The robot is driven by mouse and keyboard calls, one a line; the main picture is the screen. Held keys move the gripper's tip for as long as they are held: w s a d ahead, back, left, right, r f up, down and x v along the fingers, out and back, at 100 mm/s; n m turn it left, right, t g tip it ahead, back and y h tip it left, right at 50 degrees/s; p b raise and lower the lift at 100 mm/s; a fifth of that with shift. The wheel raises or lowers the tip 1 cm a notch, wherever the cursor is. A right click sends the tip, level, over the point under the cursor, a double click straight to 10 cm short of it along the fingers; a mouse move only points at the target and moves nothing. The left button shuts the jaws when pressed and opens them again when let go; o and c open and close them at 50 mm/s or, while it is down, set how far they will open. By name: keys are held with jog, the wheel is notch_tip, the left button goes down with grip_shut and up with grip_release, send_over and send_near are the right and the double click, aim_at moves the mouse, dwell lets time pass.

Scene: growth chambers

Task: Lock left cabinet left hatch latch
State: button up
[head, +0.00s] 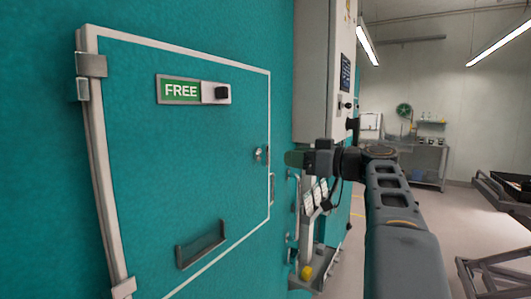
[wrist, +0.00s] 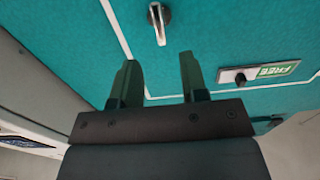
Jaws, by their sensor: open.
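The teal hatch (head: 190,190) with a pale frame fills the left of the head view and looks shut. A small silver turn latch (head: 261,155) sits at its right edge; in the wrist view the latch (wrist: 157,22) shows just beyond the fingertips, between them in the picture. A plate with a green FREE label (head: 181,91) and a black knob (head: 222,93) is on the upper hatch; the wrist view shows this label (wrist: 272,71) at right. My gripper (head: 292,158) is right of the latch, jaws (wrist: 157,66) apart, with nothing between them.
A recessed handle (head: 201,245) is low on the hatch, and hinges (head: 91,65) are on its left side. A grey control box (head: 316,75) stands out from the wall above my gripper. Metal rails and white tags (head: 308,201) are below it.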

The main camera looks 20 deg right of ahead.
aim_at(268, 153)
jog(key=p+x, duration=0.2)
jog(key=x, duration=0.7)
grip_shut()
